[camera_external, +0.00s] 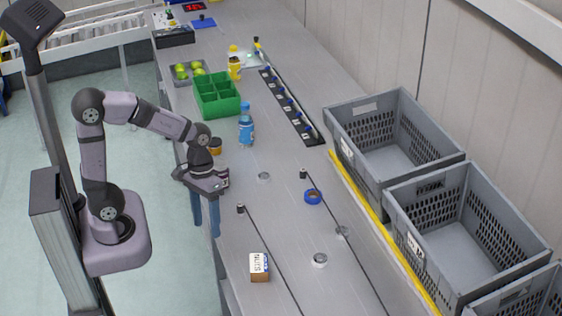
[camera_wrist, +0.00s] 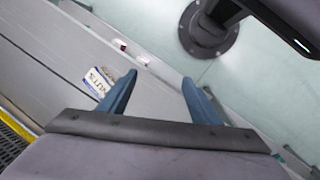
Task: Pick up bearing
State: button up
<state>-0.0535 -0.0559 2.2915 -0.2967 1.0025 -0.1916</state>
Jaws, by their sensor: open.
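A silver ring-shaped part, which looks like a bearing (camera_external: 320,260), lies flat on the grey table in the external view. Two similar small round metal parts lie farther back, one near the table's middle (camera_external: 264,177) and one by the right-hand cable (camera_external: 342,232). I cannot tell which of them is the bearing meant. My gripper (camera_external: 205,232) hangs at the table's left edge, away from all three. Its blue fingers point down, apart, with nothing between them. The wrist view shows the same open fingers (camera_wrist: 159,77); I make out no bearing there.
A small labelled box (camera_external: 260,267) stands at the front; it also shows in the wrist view (camera_wrist: 98,84). A blue ring (camera_external: 313,197), blue bottle (camera_external: 246,130) and green divided bin (camera_external: 217,98) stand farther back. Grey crates (camera_external: 470,187) line the right. Two posts with cables cross the front.

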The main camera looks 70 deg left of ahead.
jog(key=w+d+n+t+h+b, duration=0.1)
jog(key=w+d+n+t+h, duration=0.15)
jog(key=w+n, duration=0.45)
jog(key=w+d+n+t+h+b, duration=0.15)
jog(key=w+n+h, duration=0.25)
jog(key=w, duration=0.6)
jog(key=w+d+n+t+h, duration=0.1)
jog(key=w+d+n+h, duration=0.15)
jog(key=w+n, duration=0.45)
jog(key=m, duration=0.1)
send_near(321, 258)
jog(key=shift+d+f+h, duration=0.2)
jog(key=shift+h, duration=0.2)
jog(key=shift+f, duration=0.15)
jog(key=shift+p+x, duration=1.55)
jog(key=shift+x, duration=2.1)
jog(key=shift+w+a, duration=0.1)
jog(key=c, duration=1.2)
